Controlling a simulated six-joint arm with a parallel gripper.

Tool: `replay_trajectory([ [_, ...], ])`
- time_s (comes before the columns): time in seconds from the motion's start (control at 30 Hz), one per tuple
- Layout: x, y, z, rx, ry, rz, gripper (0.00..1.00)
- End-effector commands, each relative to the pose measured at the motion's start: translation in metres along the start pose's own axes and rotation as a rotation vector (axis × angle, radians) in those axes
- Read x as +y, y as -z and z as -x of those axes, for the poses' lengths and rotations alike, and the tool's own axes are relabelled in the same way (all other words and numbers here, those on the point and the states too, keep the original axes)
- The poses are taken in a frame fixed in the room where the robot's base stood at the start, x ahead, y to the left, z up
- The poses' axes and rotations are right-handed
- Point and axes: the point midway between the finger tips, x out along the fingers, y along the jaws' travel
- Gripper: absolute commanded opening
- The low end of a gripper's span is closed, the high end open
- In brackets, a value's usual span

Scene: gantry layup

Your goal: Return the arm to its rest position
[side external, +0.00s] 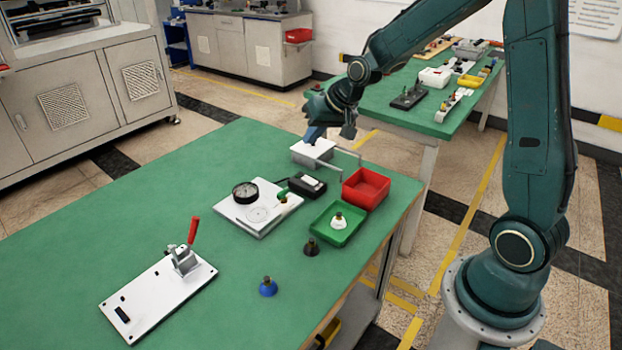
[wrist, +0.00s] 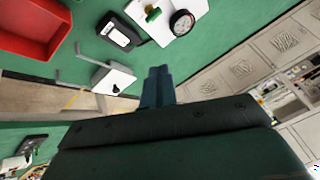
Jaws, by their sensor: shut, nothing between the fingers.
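My gripper (side external: 313,133) is above the far end of the green table (side external: 230,150), over a white box (side external: 314,152) with metal rods. In the wrist view my gripper (wrist: 157,72) shows its blue fingers together, with nothing between them. The white box (wrist: 114,79) lies left of the fingertips there. My teal arm reaches in from the right in the side view, with the gripper pointing down. I cannot tell the exact gap between the fingertips and the box.
Near the gripper are a red bin (side external: 366,188), a black device (side external: 307,185) and a white plate with a gauge (side external: 257,208). A green tray (side external: 338,223) holds a white piece. A toggle clamp plate (side external: 158,297) lies at front left. The table's left part is clear.

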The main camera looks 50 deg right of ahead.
Motion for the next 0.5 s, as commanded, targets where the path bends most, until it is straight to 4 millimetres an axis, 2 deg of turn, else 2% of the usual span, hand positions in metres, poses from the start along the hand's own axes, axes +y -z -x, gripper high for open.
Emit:
replay_trajectory([
  [0.1,-0.014,-0.010,0.030,-0.005,-0.010,0.056,0.00],
  [0.5,-0.040,-0.058,0.116,-0.033,-0.044,0.214,0.00],
])
